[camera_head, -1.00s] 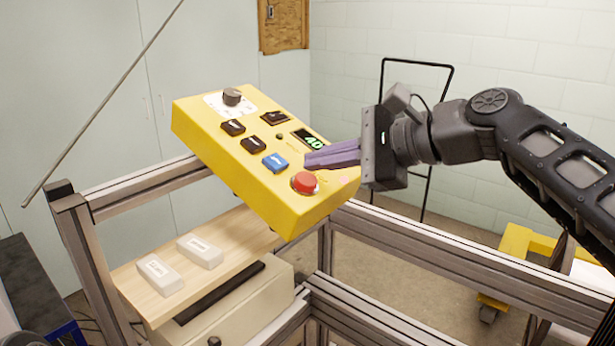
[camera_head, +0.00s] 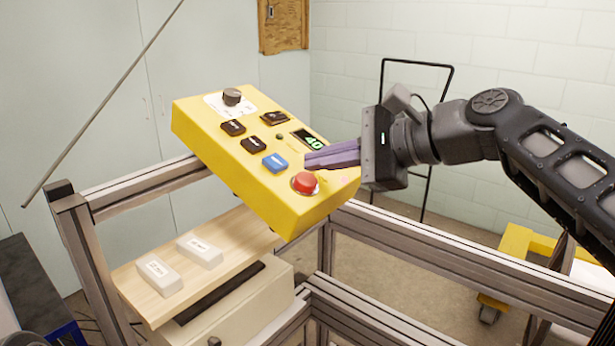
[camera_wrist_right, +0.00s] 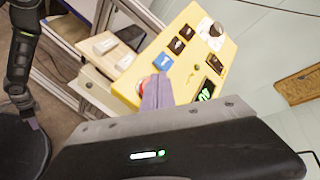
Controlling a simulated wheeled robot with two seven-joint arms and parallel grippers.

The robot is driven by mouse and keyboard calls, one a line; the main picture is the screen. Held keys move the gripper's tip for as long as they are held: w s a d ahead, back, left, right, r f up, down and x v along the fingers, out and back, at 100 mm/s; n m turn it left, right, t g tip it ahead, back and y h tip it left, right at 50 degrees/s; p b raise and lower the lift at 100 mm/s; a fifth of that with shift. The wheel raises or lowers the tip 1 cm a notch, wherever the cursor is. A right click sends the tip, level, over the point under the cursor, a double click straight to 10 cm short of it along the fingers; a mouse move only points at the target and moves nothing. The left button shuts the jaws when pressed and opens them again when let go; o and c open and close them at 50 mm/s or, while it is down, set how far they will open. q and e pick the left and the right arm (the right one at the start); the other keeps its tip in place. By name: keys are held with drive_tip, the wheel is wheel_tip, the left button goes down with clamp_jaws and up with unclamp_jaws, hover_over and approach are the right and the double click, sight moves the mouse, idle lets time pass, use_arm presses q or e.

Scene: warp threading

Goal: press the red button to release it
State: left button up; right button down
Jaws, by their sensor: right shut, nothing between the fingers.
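The red button (camera_head: 305,182) is a round cap near the lower right end of the yellow control box (camera_head: 225,180). In the right wrist view the red button (camera_wrist_right: 143,86) is partly hidden behind the purple fingers. My right gripper (camera_head: 308,160) comes in from the right, with its purple fingers shut and empty. The fingertips appear just above and behind the button in the head view, over the box face. I cannot tell whether they touch anything. My left gripper is not in the head view; a dark arm with a purple tip (camera_wrist_right: 33,123) shows at the left of the right wrist view.
The box also carries a blue button (camera_head: 275,162), several dark buttons, a black knob (camera_head: 232,97) and a green display (camera_head: 309,140). A metal frame (camera_head: 440,250) runs below it. A wooden shelf (camera_head: 225,240) holds two white blocks. A black cart handle (camera_head: 420,64) stands behind.

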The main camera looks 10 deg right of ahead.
drive_tip(key=shift+f, duration=0.15)
drive_tip(key=shift+w+a+f, duration=0.15)
drive_tip(key=shift+f, duration=0.15)
idle(0.3)
drive_tip(key=shift+w+a+f+b, duration=0.1)
drive_tip(key=shift+f+b, duration=0.3)
idle(0.6)
drive_tip(key=shift+r, duration=0.1)
drive_tip(key=shift+s+d+r+p, duration=0.15)
drive_tip(key=shift+r+p, duration=0.2)
drive_tip(key=shift+r, duration=0.05)
drive_tip(key=shift+s+d+r+p, duration=0.1)
drive_tip(key=shift+r+p, duration=0.25)
drive_tip(key=shift+s+d+r+p, duration=0.1)
drive_tip(key=shift+r+p, duration=0.5)
drive_tip(key=shift+r, duration=0.1)
drive_tip(key=shift+s+d+r+p, duration=0.25)
drive_tip(key=shift+r+p, duration=0.3)
drive_tip(key=shift+r, duration=0.15)
drive_tip(key=shift+s+d+r+p, duration=0.15)
drive_tip(key=shift+s+r+p, duration=0.1)
drive_tip(key=shift+r+p, duration=0.4)
drive_tip(key=shift+s+d+r+p, duration=0.25)
drive_tip(key=shift+r+p, duration=0.25)
drive_tip(key=shift+r, duration=0.2)
